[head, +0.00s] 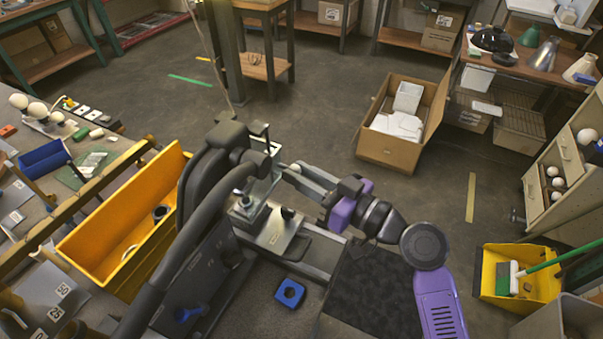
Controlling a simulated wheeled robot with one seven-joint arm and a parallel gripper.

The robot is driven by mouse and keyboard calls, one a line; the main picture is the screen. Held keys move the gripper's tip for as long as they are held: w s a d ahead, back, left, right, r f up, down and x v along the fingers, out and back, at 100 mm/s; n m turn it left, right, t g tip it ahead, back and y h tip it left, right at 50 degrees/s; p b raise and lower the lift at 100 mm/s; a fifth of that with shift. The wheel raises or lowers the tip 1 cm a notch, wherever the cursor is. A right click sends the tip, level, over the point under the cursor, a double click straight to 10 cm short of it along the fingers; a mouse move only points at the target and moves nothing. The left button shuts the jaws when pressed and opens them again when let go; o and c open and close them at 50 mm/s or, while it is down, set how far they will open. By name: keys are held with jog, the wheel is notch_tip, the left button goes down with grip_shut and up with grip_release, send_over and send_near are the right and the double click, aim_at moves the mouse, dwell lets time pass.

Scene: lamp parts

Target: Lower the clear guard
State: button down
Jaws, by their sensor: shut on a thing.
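A dark bench machine (212,175) stands in the middle of the head view, with a metal bed and a small fixture on its right side. The clear guard (262,167) appears as a small see-through panel with a pale frame on the machine's right side, raised above the bed (275,232). My gripper (286,173) comes in from the right on my purple arm. Its long grey fingers are closed at the guard's near right edge, beside a small white knob (295,168). The exact contact is too small to make out.
A yellow bin (115,225) stands left of the machine. A blue block with a hole (290,293) lies in front of the bed. An open carton (388,150) sits on the floor behind, and a yellow dustpan (495,275) is at right. The middle floor is clear.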

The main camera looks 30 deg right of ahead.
jog(key=shift+f+b, duration=5.05)
jog(key=shift+b, duration=0.2)
jog(key=shift+f, duration=0.1)
jog(key=c, duration=1.2)
grip_release()
jog(key=b+v, duration=0.1)
jog(key=v, duration=0.6)
jog(key=shift+d, duration=0.1)
jog(key=shift+s+d, duration=0.15)
jog(key=shift+s, duration=0.25)
